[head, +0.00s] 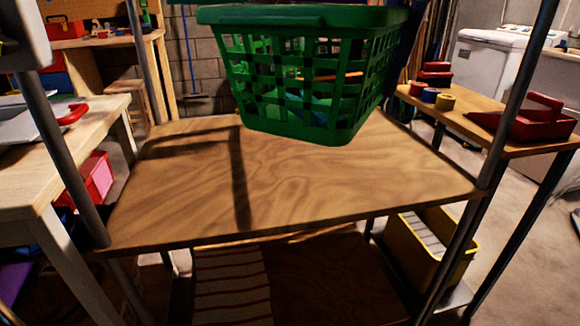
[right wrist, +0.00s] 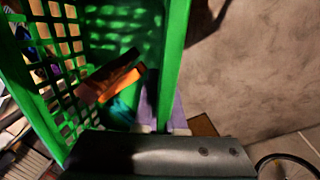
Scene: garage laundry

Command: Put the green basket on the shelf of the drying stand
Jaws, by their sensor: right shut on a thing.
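The green basket (head: 300,85) is upright over the back part of the wooden shelf (head: 300,190) of the drying stand in the head view. I cannot tell whether its base touches the board. Through its lattice I see an orange-brown item and teal-blue contents. In the right wrist view the basket (right wrist: 172,60) fills the left and middle. My right gripper (right wrist: 163,126) is shut on the basket's rim or wall there, with its fingers partly hidden by the dark gripper body. In the head view it is mostly hidden by the basket.
Grey posts (head: 60,150) rise at the stand's corners. A pale table (head: 50,165) stands at left, and a wooden table (head: 480,125) with tape rolls and red trays at right. A yellow bin (head: 430,250) is below right. The shelf's front is bare.

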